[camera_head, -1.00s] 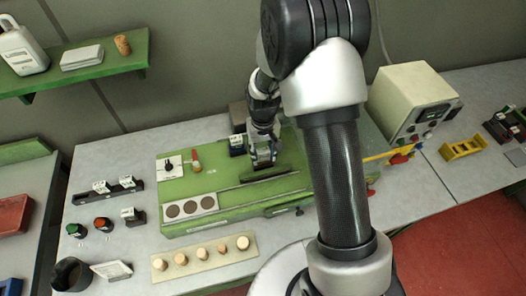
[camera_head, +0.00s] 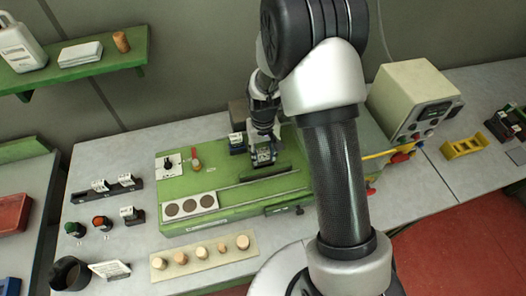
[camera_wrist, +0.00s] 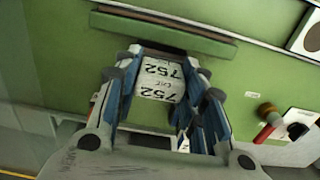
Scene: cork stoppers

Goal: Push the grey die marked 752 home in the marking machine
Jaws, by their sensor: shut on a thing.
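My gripper (camera_head: 263,154) is shut on the grey die marked 752 (camera_wrist: 161,80), whose pale label reads upside down between the blue-lined fingers in the wrist view. The green marking machine (camera_head: 235,212) lies under it. The die's far end is hidden.
A dark block with a white label (camera_head: 237,143) stands left of the gripper. A red-handled lever (camera_head: 195,162) and a black knob (camera_head: 168,163) sit on the machine's left. Corks stand on a pale strip (camera_head: 212,259) in front. A cream control box (camera_head: 408,100) stands right.

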